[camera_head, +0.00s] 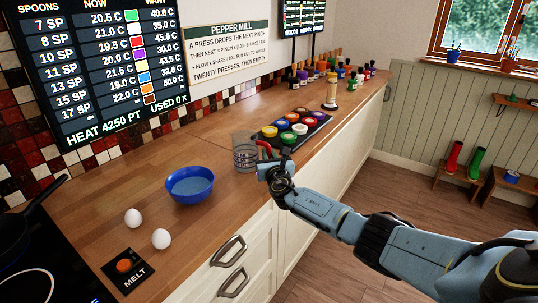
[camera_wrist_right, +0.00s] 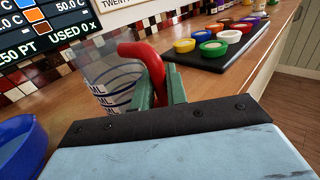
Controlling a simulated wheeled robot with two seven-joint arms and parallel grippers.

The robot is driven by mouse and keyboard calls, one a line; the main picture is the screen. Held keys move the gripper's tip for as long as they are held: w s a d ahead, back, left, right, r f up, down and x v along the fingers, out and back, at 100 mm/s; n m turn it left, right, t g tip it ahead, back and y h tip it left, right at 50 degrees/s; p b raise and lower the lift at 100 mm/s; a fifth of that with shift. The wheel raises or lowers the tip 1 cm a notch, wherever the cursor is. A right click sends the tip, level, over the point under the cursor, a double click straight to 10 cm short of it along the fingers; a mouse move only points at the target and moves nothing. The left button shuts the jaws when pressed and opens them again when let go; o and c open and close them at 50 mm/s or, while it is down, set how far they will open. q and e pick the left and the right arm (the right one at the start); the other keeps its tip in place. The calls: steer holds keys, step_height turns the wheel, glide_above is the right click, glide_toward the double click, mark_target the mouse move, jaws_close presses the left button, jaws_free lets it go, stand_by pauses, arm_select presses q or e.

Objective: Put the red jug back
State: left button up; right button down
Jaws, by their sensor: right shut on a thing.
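The jug (camera_head: 244,158) is a clear measuring jug with dark blue rings and a red handle (camera_head: 264,147). It is at the counter's front part, and I cannot tell whether its base touches the wood. In the right wrist view, the jug (camera_wrist_right: 110,75) is upright or nearly so, its lower part hidden by my gripper. My right gripper (camera_head: 265,163) is shut on the red handle; its green fingers (camera_wrist_right: 160,90) are on both sides of it. My left gripper is not in view.
A blue bowl (camera_head: 190,196) stands left of the jug, with two eggs (camera_head: 161,239) and a melt button (camera_head: 124,265) nearer. A black tray (camera_head: 317,135) of coloured pots is just behind right. A pepper mill (camera_head: 331,92) and several bottles stand farther along.

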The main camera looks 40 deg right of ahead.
steer(key=shift+f, duration=0.6)
steer(key=c, duration=0.8)
jaws_free()
steer(key=shift+o, duration=0.2)
steer(key=shift+s+a, duration=0.1)
steer(key=v, duration=1.3)
steer(key=shift+s, duration=0.4)
steer(key=shift+a, duration=0.1)
